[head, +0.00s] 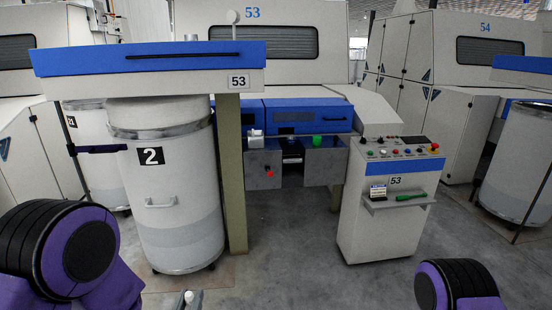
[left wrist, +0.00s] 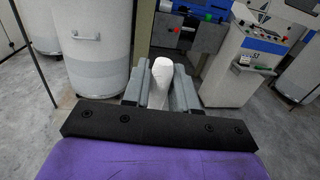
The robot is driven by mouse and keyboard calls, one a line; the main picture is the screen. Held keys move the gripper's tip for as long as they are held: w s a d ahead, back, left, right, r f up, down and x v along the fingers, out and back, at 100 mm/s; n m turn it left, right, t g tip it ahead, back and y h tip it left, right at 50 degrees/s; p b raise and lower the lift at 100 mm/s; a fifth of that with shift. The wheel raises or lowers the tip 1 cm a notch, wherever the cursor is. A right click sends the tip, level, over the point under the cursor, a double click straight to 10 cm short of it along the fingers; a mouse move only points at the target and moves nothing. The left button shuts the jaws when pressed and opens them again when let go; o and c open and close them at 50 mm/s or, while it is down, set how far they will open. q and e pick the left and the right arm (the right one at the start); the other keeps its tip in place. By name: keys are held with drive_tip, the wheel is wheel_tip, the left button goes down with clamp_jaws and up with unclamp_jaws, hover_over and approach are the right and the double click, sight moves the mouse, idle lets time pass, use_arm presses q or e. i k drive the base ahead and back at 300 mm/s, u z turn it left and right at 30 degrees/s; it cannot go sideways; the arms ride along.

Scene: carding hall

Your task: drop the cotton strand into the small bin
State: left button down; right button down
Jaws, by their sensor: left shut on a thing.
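My left gripper (left wrist: 160,85) is shut on the cotton strand (left wrist: 161,76), a white, rounded, upright piece between its two grey fingers. In the head view the white tip of the strand (head: 188,296) just shows at the bottom edge, in front of the large can. The gripper is over the floor in front of machine 53, apart from the can. I cannot make out a small bin in either view. My right gripper is out of view; only part of my right arm shows.
A tall white can (head: 175,190) marked 2 stands at left under a blue-topped beam (head: 150,60), beside a green post (head: 232,170). A control console (head: 385,200) stands right of centre with a green-handled tool (head: 411,196) on its shelf. Grey floor (head: 290,260) between is clear.

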sight(251, 147)
drive_tip(key=z, duration=0.75)
drive_tip(key=i, duration=2.15)
drive_tip(key=u, duration=0.45)
